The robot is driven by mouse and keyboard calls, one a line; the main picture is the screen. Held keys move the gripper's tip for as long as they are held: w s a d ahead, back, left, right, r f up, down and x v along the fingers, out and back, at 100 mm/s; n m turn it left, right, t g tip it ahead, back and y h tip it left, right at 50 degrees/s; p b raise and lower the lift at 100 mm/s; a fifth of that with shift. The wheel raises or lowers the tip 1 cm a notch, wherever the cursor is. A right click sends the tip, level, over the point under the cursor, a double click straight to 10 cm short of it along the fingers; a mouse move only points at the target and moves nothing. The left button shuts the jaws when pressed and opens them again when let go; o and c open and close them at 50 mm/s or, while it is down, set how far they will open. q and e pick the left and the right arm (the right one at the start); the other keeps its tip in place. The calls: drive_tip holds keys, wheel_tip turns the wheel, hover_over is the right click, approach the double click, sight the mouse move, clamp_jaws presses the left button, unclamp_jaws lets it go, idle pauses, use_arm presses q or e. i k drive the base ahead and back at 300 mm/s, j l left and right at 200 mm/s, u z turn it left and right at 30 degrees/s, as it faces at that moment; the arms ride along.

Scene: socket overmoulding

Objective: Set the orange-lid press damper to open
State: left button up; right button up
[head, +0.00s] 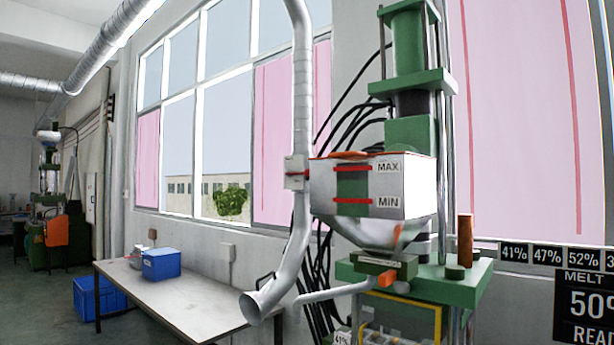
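The near green press (412,130) stands right of centre. Its pale hopper (405,185) has MAX and MIN marks, a green sight strip with red bands, and a bit of orange lid (349,155) on top. A grey duct (303,85) comes down beside the hopper and ends in a flared open mouth (252,307) over the table. A small pale box (296,172) sits on the duct at hopper height; it may be the damper, but its setting cannot be read. A dark curved handle (265,279) shows near the mouth. Neither of my grippers is in view.
A long table (180,295) under the windows carries a blue bin (161,264); a blue crate (98,298) stands on the floor by it. Another green press (50,215) with an orange part stands far left. Black display panels (585,305) fill the lower right. Floor at left is open.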

sight(306, 173)
drive_tip(key=i+j+z, duration=0.1)
drive_tip(key=i+j, duration=0.25)
drive_tip(key=j, duration=0.3)
drive_tip(key=i+j+z, duration=0.25)
drive_tip(key=j, duration=0.4)
drive_tip(key=i+j+z, duration=0.1)
drive_tip(key=j, duration=0.3)
drive_tip(key=i+j, duration=0.25)
drive_tip(key=i+j+z, duration=0.15)
drive_tip(key=j, duration=0.35)
drive_tip(key=i+j+z, duration=0.1)
drive_tip(key=j, duration=0.25)
